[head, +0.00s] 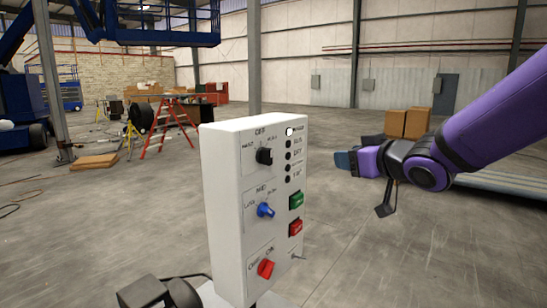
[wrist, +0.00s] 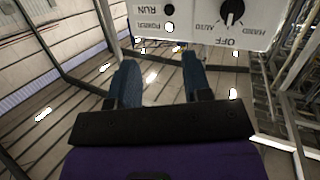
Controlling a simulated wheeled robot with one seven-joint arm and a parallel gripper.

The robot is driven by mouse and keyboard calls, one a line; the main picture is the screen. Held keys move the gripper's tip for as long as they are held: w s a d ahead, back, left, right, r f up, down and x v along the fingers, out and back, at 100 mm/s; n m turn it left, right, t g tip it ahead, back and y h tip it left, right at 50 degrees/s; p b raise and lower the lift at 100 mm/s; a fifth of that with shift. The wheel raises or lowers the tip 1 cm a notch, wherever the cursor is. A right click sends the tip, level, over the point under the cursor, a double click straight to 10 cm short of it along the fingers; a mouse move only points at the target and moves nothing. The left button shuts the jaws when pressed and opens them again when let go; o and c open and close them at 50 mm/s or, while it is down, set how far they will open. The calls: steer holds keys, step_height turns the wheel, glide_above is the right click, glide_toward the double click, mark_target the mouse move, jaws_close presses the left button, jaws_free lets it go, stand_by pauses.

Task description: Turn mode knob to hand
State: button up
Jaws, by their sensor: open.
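The mode knob is the black knob (head: 264,156) at the top of the white control box (head: 227,190). It also shows at the top right of the wrist view (wrist: 231,10), upside down, with HAND, OFF and AUTO around it. Its white mark points roughly at OFF. My gripper (head: 345,161) hangs in the air to the right of the box, apart from it. In the wrist view its two blue fingers (wrist: 161,72) are spread, with nothing between them, below and left of the knob.
Below the black knob are a blue knob (head: 265,210) and a red knob (head: 265,269). A green button (head: 296,200), a red button (head: 295,227) and a column of indicator lamps (head: 288,155) sit at the box's right side. Open floor surrounds the box.

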mark_target(271, 156)
steer(key=w+a+n+g+y, duration=0.1)
steer(key=w+a+y, duration=0.1)
steer(key=a, duration=0.3)
steer(key=w+a+f+n+g+y, duration=0.1)
steer(key=w+a+y, duration=0.1)
steer(key=a, duration=0.4)
steer(key=w+a+f+n+y, duration=0.1)
steer(key=w+a+y, duration=0.2)
steer(key=a, duration=0.2)
steer(key=shift+a+n+g, duration=0.3)
steer(key=shift+g, duration=0.1)
jaws_close()
